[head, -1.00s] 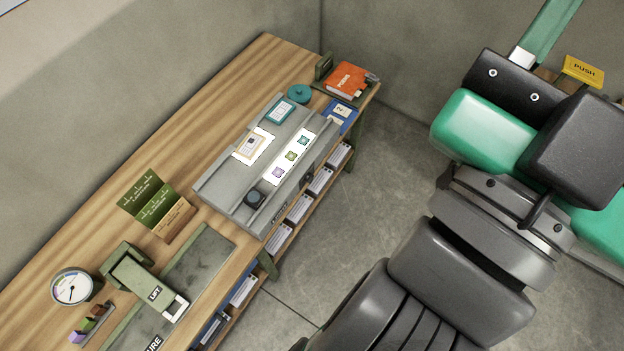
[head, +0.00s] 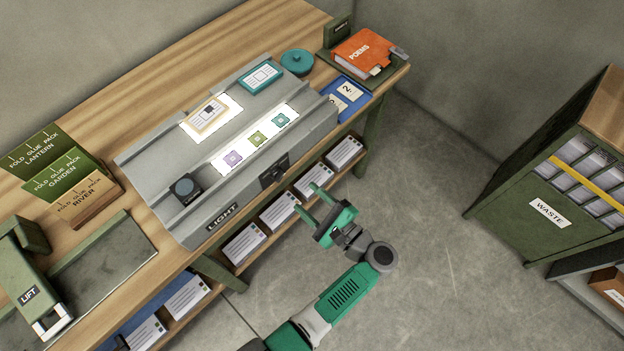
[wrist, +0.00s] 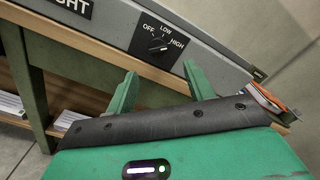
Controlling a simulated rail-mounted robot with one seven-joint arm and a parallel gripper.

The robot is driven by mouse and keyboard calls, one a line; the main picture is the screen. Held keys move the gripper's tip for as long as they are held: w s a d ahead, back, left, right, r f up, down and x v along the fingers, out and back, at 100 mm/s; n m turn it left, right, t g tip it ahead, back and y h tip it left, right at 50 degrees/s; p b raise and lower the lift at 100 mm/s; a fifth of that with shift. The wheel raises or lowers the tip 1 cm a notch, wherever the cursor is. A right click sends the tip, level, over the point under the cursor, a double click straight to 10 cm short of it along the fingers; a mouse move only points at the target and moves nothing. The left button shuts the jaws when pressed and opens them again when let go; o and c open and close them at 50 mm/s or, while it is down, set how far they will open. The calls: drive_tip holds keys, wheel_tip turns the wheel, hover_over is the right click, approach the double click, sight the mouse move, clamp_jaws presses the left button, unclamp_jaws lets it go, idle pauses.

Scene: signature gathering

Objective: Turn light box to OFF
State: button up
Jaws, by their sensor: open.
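The grey light box (head: 150,165) lies on the wooden table, with its panels glowing white. Its front carries a black dial panel (head: 274,173). In the wrist view, the dial's black knob (wrist: 158,46) sits below the labels OFF, LOW and HIGH. Its white mark seems to lean right, towards HIGH. My green gripper (head: 306,199) is open and empty in front of the box, below and apart from the dial panel. In the wrist view, its two fingers (wrist: 160,72) stand apart, with the knob above and between their tips.
A shelf with several card stacks (head: 279,211) runs under the table edge, close to my gripper. A green WASTE cabinet (head: 530,205) stands at the right. The floor (head: 420,215) between is clear.

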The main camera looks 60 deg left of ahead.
sight(281, 178)
drive_tip(key=x, duration=0.8)
drive_tip(key=shift+s+d+r, duration=0.1)
drive_tip(key=shift+s, duration=0.2)
drive_tip(key=c, duration=1)
